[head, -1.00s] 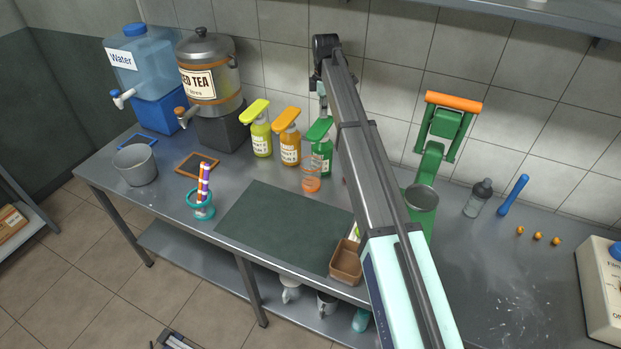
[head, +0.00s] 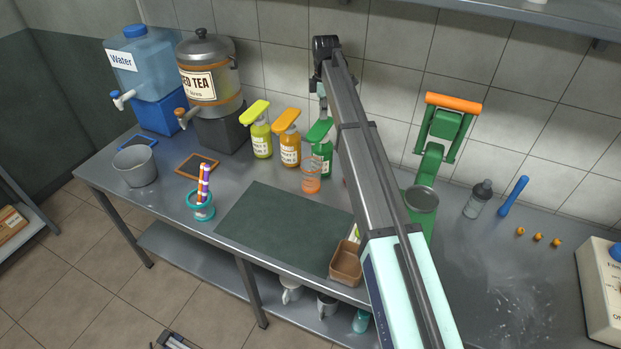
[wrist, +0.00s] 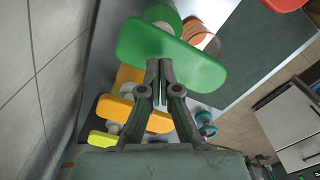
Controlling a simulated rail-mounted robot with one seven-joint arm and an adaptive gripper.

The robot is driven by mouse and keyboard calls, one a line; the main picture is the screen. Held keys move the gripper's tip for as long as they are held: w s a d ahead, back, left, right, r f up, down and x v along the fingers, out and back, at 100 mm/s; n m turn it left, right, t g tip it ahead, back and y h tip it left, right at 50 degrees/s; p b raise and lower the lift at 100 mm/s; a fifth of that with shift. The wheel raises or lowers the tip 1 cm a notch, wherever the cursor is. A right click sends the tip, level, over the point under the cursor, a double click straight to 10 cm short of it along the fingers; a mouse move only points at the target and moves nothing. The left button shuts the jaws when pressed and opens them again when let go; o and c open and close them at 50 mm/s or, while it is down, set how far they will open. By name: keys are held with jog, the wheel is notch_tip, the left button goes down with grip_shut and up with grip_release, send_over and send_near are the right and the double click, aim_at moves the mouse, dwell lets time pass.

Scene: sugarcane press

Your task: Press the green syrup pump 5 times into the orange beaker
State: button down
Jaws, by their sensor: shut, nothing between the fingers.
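The green syrup pump has a flat green head (head: 319,131) on a green labelled bottle (head: 325,158), which stands at the back of the counter, partly behind my arm. The orange beaker (head: 311,181) is see-through and stands just in front of the bottle, under the front of the head. In the wrist view the green head (wrist: 172,52) fills the upper middle, with the orange beaker (wrist: 207,38) partly hidden beyond it. My gripper (wrist: 161,66) is shut and empty, its fingertips over the green head. I cannot tell whether they touch it. In the head view my gripper (head: 322,106) is small, just above the head.
Orange (head: 289,150) and yellow (head: 261,138) pump bottles stand close to the left. A green press (head: 433,165) stands to the right. A dark mat (head: 285,230) lies in front, and a teal holder with coloured sticks (head: 201,210) stands left of it.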

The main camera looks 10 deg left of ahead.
aim_at(323, 124)
jog(key=shift+f, duration=0.2)
dwell(0.3)
jog(key=shift+f+b, duration=0.6)
jog(key=shift+f, duration=1.7)
jog(key=shift+r, duration=0.15)
jog(key=shift+r+p, duration=1.2)
jog(key=shift+r, duration=1.15)
jog(key=shift+f, duration=0.25)
